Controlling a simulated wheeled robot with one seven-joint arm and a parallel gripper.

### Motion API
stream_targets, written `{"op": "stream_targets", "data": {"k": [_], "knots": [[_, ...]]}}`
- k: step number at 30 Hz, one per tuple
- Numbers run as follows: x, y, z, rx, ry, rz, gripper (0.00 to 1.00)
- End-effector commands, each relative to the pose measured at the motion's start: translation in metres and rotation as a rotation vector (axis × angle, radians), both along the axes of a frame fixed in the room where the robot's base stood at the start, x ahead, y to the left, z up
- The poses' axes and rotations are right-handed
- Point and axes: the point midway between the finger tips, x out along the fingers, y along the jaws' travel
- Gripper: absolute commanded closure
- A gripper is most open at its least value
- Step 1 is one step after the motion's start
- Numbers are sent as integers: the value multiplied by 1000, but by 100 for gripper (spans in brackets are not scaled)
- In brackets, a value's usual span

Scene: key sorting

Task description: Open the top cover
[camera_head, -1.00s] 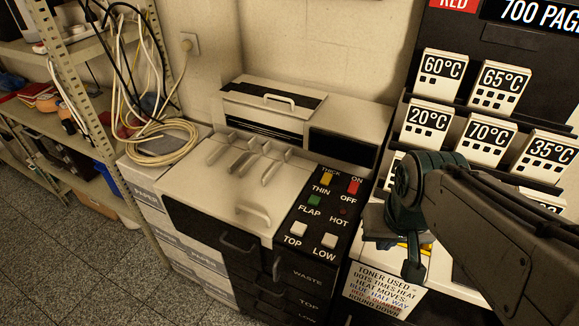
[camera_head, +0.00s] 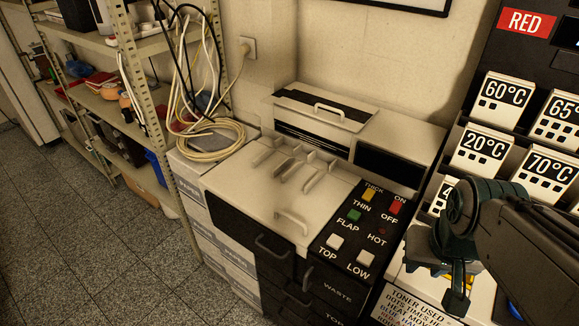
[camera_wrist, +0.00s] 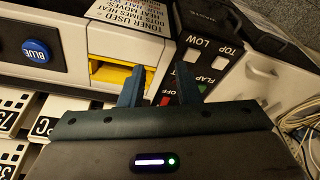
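The machine (camera_head: 240,185) stands in the middle of the head view, with a flat, pale top that has several slots and a handle (camera_head: 293,220) near its front. A raised pale lid with a black stripe and a bar handle (camera_head: 330,110) is at its back; it looks shut. I cannot tell which of these is the top cover. The black control panel (camera_head: 345,235) bears TOP and LOW buttons and shows upside down in the wrist view (camera_wrist: 212,62). My gripper (camera_wrist: 158,86) is open and empty, right of the machine in the head view, with its fingers apart.
Temperature cards (camera_head: 480,148) hang on a dark board at the right, close to my arm. Coiled cables (camera_head: 212,138) lie left of the machine beside a metal shelf (camera_head: 160,120). A blue button (camera_wrist: 37,50) and a yellow slot (camera_wrist: 110,72) show in the wrist view. The floor at left is clear.

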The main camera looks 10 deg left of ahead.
Motion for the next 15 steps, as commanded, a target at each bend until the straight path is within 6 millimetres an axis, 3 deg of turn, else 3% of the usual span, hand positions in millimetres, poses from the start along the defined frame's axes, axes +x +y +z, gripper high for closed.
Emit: {"op": "stream_targets", "data": {"k": [5, 8, 15], "knots": [[29, 20, 6, -26, 20, 144, 68], [56, 45, 11, -56, 37, 286, 68], [114, 125, 14, -147, 74, 638, 68]]}}
